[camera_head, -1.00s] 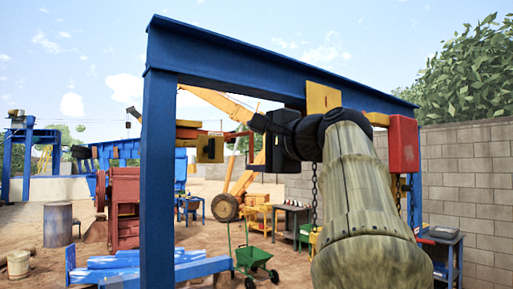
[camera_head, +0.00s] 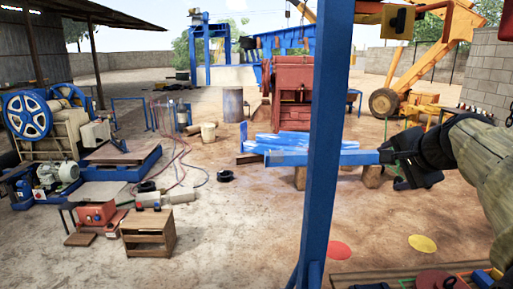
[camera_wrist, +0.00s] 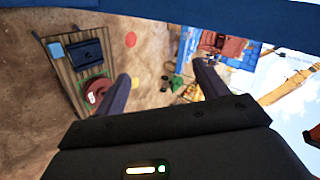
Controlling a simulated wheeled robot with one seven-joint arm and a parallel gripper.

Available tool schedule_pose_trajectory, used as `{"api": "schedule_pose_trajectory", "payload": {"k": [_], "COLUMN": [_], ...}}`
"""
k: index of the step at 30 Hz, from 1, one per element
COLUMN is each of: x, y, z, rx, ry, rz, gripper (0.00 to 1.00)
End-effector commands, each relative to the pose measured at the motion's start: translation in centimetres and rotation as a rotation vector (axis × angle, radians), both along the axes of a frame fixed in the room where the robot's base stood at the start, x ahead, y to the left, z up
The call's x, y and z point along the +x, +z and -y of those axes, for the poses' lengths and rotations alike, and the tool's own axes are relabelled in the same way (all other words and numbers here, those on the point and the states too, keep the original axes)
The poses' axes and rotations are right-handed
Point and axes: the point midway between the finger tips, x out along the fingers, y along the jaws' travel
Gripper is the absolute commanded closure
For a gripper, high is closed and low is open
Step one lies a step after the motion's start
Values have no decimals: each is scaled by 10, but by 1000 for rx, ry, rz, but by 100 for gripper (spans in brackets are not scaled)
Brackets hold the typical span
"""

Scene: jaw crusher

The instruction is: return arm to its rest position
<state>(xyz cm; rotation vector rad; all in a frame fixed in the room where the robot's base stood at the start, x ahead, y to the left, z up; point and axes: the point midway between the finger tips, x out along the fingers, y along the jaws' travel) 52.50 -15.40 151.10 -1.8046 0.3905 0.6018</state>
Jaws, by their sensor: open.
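My gripper (camera_head: 405,165) is at the right in the head view, at the end of my sleeved arm. It is held out in the air just right of the blue gantry post (camera_head: 328,130). In the wrist view my gripper (camera_wrist: 163,87) shows two dark fingers spread wide apart. Nothing is held between them. Sandy ground and distant equipment show beyond the fingers. In the head view the fingers are small and partly lost against the background.
A table (camera_wrist: 62,73) with a black box and a red disc lies left of the fingers in the wrist view. Red (camera_head: 339,250) and yellow (camera_head: 422,243) discs lie on the ground. A jaw crusher with blue wheels (camera_head: 27,114) stands far left.

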Motion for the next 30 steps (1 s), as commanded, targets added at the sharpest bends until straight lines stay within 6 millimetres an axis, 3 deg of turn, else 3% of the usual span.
{"api": "schedule_pose_trajectory", "payload": {"k": [1,3,8,12,18,23,30], "x": [-1,-6,-31,-67,-136,-173,-178], "y": [-31,-71,-158,-226,-304,-332,-336], "z": [-14,-30,-68,-102,-140,-153,-154], "rx": [-36,-104,-272,-424,-632,-726,-742], "ry": [44,108,297,505,846,1023,1051], "rz": [-61,-137,-304,-429,-558,-597,-600], "gripper": [27,27,27,27,27,27,27]}}
